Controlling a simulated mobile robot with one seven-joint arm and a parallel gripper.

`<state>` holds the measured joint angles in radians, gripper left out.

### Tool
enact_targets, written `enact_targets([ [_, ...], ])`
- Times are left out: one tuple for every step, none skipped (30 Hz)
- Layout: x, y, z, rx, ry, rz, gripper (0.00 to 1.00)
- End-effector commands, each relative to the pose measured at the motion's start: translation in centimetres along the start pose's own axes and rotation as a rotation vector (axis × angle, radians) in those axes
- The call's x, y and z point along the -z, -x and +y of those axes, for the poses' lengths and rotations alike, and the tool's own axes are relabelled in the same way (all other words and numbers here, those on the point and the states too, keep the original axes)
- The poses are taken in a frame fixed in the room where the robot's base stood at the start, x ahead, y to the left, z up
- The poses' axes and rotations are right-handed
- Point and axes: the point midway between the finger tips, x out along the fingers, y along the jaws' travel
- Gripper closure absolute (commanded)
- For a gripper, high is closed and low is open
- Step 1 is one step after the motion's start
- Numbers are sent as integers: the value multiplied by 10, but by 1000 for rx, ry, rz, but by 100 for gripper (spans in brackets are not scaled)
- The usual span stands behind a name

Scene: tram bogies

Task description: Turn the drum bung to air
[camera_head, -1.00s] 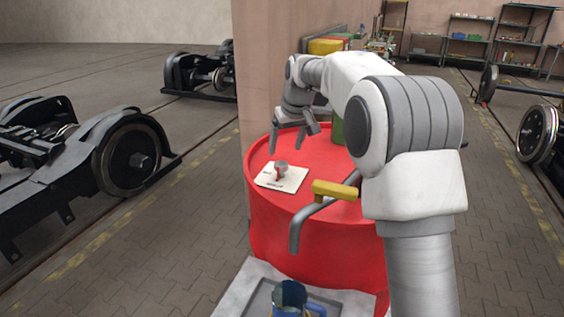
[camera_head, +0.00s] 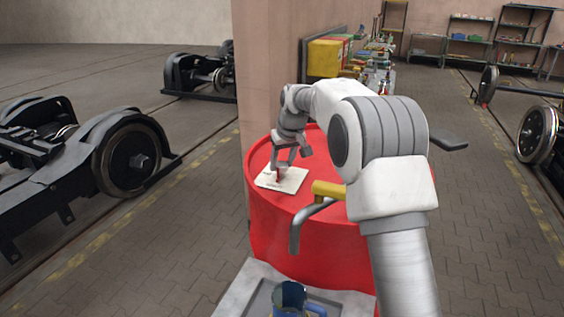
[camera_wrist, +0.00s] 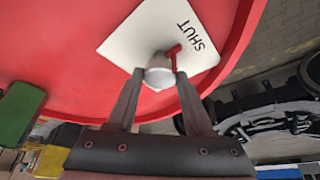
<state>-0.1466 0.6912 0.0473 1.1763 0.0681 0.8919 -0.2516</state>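The drum bung is a small grey knob (camera_wrist: 160,72) with a red pointer (camera_wrist: 173,52), on a white square plate (camera_wrist: 145,38) on top of the red drum (camera_head: 310,240). In the wrist view the pointer is directed toward the plate's word SHUT. Any other word on the plate is hidden or too small to read now. My gripper (camera_head: 289,166) reaches down over the plate. In the wrist view my gripper (camera_wrist: 160,74) has its two fingers apart, one on either side of the knob, with narrow gaps; contact cannot be made out.
A grey pipe with a yellow handle (camera_head: 328,189) stands at the drum's front. A blue mug (camera_head: 290,297) is on the tray (camera_head: 250,291) below. A pillar (camera_head: 262,75) rises behind the drum's left. A green object (camera_wrist: 18,110) is near the drum's edge.

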Motion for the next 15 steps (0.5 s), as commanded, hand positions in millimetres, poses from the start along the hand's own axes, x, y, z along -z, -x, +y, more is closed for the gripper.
enact_targets([
  [0, 0, 0, 0, 0, 0, 64],
  [0, 0, 0, 0, 0, 0, 69],
  [0, 0, 0, 0, 0, 0, 76],
  [0, 0, 0, 0, 0, 0, 82],
  [0, 0, 0, 0, 0, 0, 87],
  [0, 0, 0, 0, 0, 0, 94],
  [0, 0, 0, 0, 0, 0, 100],
  [0, 0, 0, 0, 0, 0, 100],
  [0, 0, 0, 0, 0, 0, 100],
  [0, 0, 0, 0, -1, 0, 100],
  [0, 0, 0, -1, -2, 0, 100],
  [0, 0, 0, -2, -5, 0, 100],
  [0, 1, 0, -3, -8, 0, 100],
  [0, 1, 0, -5, -12, 0, 100],
  [0, 1, 0, -9, -18, 0, 100],
])
